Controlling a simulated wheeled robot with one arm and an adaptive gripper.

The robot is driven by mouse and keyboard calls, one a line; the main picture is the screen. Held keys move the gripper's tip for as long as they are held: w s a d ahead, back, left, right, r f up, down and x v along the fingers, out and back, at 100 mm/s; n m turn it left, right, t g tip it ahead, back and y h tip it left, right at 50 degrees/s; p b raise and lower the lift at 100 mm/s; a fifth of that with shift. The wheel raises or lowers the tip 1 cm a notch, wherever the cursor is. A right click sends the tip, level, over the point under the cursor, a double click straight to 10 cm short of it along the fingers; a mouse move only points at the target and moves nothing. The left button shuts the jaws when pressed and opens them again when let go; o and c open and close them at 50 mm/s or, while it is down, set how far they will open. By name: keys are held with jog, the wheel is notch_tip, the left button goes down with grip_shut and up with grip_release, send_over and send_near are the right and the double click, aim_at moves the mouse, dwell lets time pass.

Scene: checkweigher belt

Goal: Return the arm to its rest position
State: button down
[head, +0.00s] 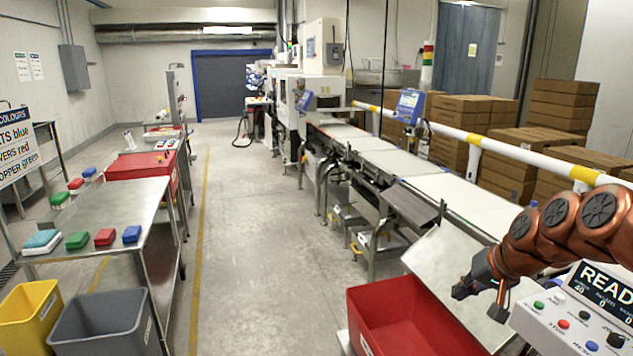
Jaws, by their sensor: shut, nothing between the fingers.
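My gripper (481,300) is at the lower right in the head view, at the end of my copper-coloured arm (560,232). It is shut and empty. It hangs over the inclined metal plate at the near end of the belt, to the right of the red bin's far rim. The arm comes in from the right edge, above the control box (575,322). I cannot tell the exact height of the gripper above the plate.
The red bin (372,315) stands below left of my gripper. The white belt (440,187) runs away behind, with a yellow and white rail (517,151) beside it. A steel table (95,212) with coloured blocks stands left. The floor aisle (275,230) between is clear.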

jog(key=s+a+f+n+g+h, duration=0.1)
jog(key=s+a+g, duration=0.1)
jog(key=s+a, duration=0.35)
jog(key=s+a+f+n+g+p, duration=0.1)
jog(key=s+a+g, duration=0.15)
jog(key=s, duration=0.65)
jog(key=s+a+f+n+g+h, duration=0.1)
jog(key=s+a, duration=0.3)
jog(key=s, duration=0.4)
jog(key=s+f+g+h, duration=0.1)
jog(key=s+f+g, duration=0.1)
jog(key=s, duration=1)
jog(key=shift+d+f+p, duration=0.25)
jog(key=shift+f+p, duration=0.1)
jog(key=shift+f, duration=0.1)
